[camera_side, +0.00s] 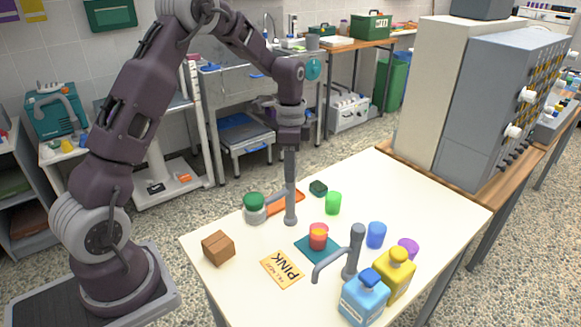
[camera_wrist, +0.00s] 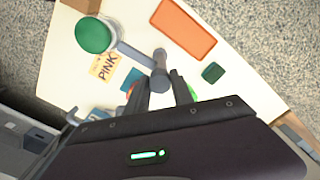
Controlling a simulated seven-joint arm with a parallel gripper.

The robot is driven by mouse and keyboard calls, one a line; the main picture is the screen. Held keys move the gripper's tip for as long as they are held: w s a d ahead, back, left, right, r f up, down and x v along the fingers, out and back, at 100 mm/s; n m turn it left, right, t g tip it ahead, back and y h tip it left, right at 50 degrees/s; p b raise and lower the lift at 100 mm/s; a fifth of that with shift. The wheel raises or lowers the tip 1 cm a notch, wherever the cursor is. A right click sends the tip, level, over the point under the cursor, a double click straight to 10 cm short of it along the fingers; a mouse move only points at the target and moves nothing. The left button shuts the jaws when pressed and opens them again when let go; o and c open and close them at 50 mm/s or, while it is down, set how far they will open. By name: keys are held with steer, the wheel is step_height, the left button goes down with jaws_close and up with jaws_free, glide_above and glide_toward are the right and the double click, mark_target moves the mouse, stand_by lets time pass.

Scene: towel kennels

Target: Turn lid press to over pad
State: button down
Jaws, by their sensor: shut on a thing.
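The lid press has a grey post (camera_side: 291,208) standing on the table, with a grey side arm reaching left to a round head with a green top (camera_side: 254,200). In the wrist view the green head (camera_wrist: 95,35) is at upper left, joined by the arm to the post (camera_wrist: 159,74). My gripper (camera_side: 290,172) comes down from above and appears shut on the upper post; its dark fingers (camera_wrist: 164,88) sit around it. The head is beside the orange flat pad (camera_side: 291,199), not over it. A teal square pad (camera_side: 304,246) lies under a red cup (camera_side: 318,238).
A second grey post with a bent arm (camera_side: 352,256) stands near the front. A brown box (camera_side: 218,248), PINK card (camera_side: 282,268), green cup (camera_side: 333,203), dark green block (camera_side: 318,188), blue cup (camera_side: 376,235), purple cup (camera_side: 408,247) and two bottles (camera_side: 363,297) are around. The table's back right is clear.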

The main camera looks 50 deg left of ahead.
steer(key=n, duration=0.3)
steer(key=shift+n, duration=0.4)
steer(key=n, duration=0.4)
steer(key=shift+n, duration=0.3)
steer(key=n, duration=0.4)
steer(key=shift+n, duration=2.4)
steer(key=c, duration=1.1)
jaws_free()
steer(key=shift+r, duration=0.1)
